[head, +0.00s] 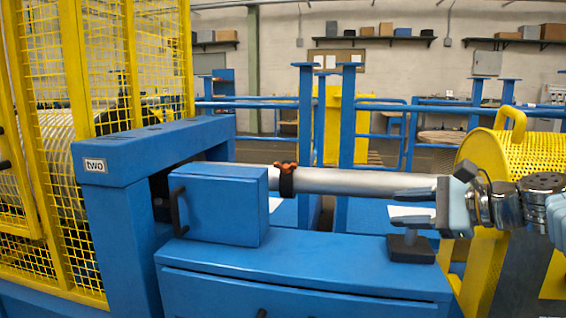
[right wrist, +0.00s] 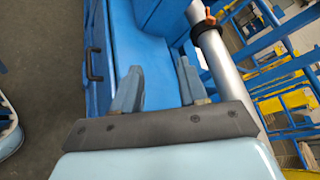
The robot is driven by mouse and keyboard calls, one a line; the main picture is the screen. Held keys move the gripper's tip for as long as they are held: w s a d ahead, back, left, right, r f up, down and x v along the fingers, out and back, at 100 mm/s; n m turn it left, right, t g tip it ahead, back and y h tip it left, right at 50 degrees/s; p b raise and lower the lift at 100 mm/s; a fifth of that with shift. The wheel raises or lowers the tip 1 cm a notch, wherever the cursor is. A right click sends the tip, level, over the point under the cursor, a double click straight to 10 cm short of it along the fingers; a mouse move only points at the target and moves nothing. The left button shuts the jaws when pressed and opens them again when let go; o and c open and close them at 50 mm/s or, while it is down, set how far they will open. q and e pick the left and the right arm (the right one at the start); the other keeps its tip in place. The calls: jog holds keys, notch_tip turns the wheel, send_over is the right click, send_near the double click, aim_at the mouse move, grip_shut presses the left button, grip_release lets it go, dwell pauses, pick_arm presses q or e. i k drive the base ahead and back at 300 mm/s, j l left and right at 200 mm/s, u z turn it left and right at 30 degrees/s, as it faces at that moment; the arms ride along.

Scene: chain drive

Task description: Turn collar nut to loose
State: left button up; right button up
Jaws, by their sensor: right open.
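A dark collar with an orange clamp-like part on top, which looks like the collar nut (head: 287,181), sits around a silver shaft (head: 360,181) just right of a blue box. The collar also shows at the top of the right wrist view (right wrist: 206,24). My right gripper (head: 395,207) is open and empty at the shaft's right end, well to the right of the collar. In the right wrist view its fingers (right wrist: 156,86) are apart, and the shaft runs beside the right finger, not between them. My left gripper is not in view.
The blue box (head: 215,210) with a black handle stands on a blue cabinet (head: 300,265). A blue frame (head: 125,155) labelled "two" and a yellow mesh cage (head: 40,110) are at left. A yellow perforated guard (head: 510,150) is at right.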

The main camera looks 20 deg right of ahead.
aim_at(285, 169)
jog(key=i, duration=1.05)
